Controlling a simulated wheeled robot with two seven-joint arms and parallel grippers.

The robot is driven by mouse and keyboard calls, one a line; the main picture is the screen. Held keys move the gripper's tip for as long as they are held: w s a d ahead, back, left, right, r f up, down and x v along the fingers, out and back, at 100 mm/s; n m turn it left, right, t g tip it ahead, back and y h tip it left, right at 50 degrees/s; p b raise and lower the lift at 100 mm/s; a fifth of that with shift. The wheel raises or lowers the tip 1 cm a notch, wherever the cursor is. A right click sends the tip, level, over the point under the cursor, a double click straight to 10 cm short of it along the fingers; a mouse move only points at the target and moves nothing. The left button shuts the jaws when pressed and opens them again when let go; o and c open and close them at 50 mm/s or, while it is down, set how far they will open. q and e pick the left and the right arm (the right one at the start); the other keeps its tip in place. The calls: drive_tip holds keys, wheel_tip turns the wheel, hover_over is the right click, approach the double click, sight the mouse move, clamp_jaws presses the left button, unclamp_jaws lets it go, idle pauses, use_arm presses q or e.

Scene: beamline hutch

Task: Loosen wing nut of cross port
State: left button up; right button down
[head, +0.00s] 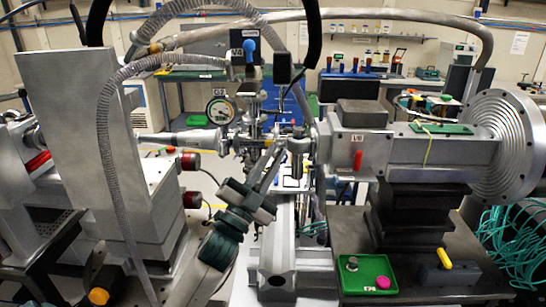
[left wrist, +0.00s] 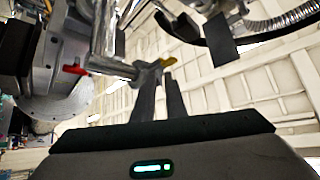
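My left arm comes up from the lower left in the head view to the metal cross fitting (head: 252,126) at the centre. The fingers of my left gripper (head: 274,150) are just below and right of that fitting. In the left wrist view the two dark fingers (left wrist: 161,88) stand a narrow gap apart. A small yellow piece (left wrist: 169,62) with grey metal beside it is at their tips. It may be the wing nut, but I cannot tell whether the fingers grip it. I cannot make out the wing nut in the head view. My right gripper is not in view.
A round gauge (head: 220,110) and pipework crowd the left of the cross. A grey chamber (head: 362,145) with a large flange (head: 508,145) stands on the right. A green tray (head: 352,282) lies at the front right. Ribbed hoses (head: 103,135) arch overhead.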

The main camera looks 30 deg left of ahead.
use_arm(q)
clamp_jaws()
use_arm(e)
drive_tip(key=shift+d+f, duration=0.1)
